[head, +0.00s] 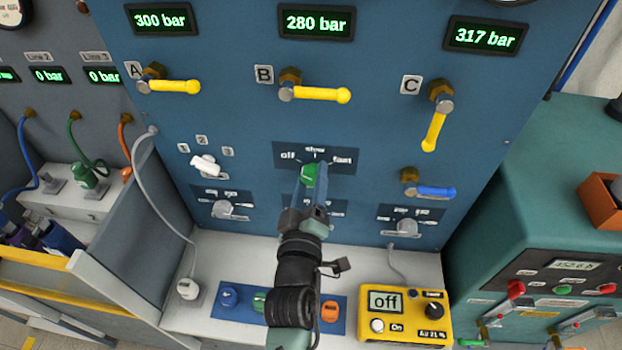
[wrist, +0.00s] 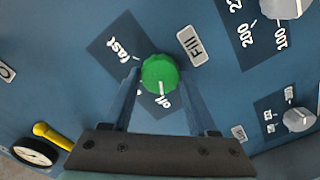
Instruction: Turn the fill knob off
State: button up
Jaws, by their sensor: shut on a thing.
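The green fill knob (head: 308,174) sits on the blue panel under the labels "off", "slow" and "fast". In the wrist view the knob (wrist: 160,72) lies between my two fingertips, beside the "FILL" label (wrist: 191,45). My gripper (head: 311,185) is shut on the knob, with one finger on each side; its fingers also show in the wrist view (wrist: 159,85). A short white mark at the knob's lower edge in the wrist view lines up with "off". I cannot tell whether it is the knob's pointer or a dial tick. The "slow" label is mostly hidden there.
Yellow valve handles A (head: 175,86), B (head: 316,93) and C (head: 433,130) are above. A blue handle (head: 435,192) is to the right. Grey knobs (head: 224,209) (head: 406,227) flank my arm. A yellow meter (head: 405,315) stands on the shelf below.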

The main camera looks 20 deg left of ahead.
jog(key=o, duration=1.4)
jog(key=shift+b+v, duration=1.4)
jog(key=shift+v, duration=5.1)
